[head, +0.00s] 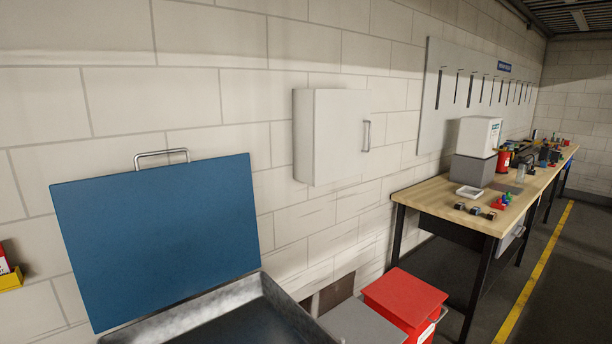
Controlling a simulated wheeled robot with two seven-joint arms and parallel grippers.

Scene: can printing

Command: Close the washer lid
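The washer lid (160,235) is a flat blue panel standing raised, near upright, at the left of the head view. A metal handle (161,156) sticks up from its top edge. The washer (283,307) is an open grey metal basin below the lid at the bottom of the view, with a dark inside. Its front part is cut off by the frame's lower edge. Neither of my grippers shows in the view.
A red bin (401,295) and a grey box (360,322) stand right of the washer. A white cabinet (332,137) hangs on the wall. A wooden workbench (423,193) with several small items runs along the wall at right. Floor right of the yellow line is clear.

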